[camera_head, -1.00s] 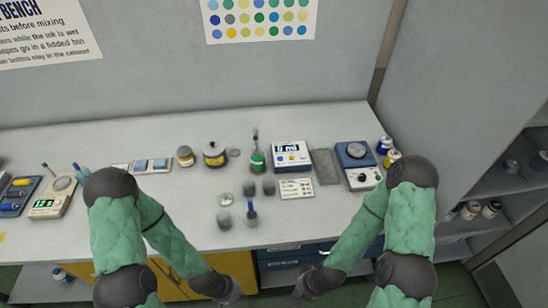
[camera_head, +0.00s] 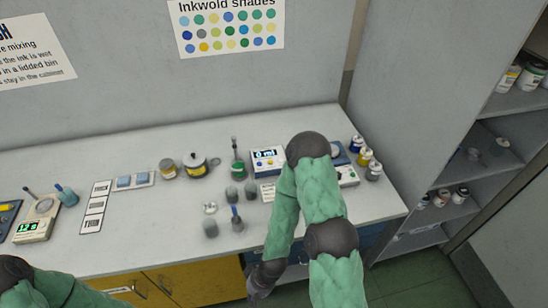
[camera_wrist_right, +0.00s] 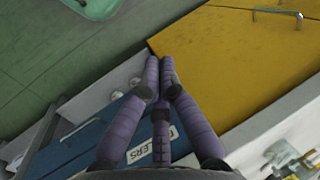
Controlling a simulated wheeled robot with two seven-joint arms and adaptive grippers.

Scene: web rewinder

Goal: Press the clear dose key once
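The dosing unit (camera_head: 268,154) stands on the bench in the head view, a white box with a blue frame. Its lit display reads 0 ml. Small coloured keys sit below the display, too small to tell which is the clear dose key. My right upper arm covers the unit's right side. My right gripper (camera_head: 262,279) hangs low in front of the bench edge, away from the unit. In the right wrist view its purple fingers (camera_wrist_right: 160,70) are drawn together with nothing between them. My left arm shows at the lower left, but its gripper is out of frame.
Jars (camera_head: 365,158) stand right. Below the bench edge are yellow doors (camera_head: 190,283). A shelf cabinet (camera_head: 475,180) stands at right.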

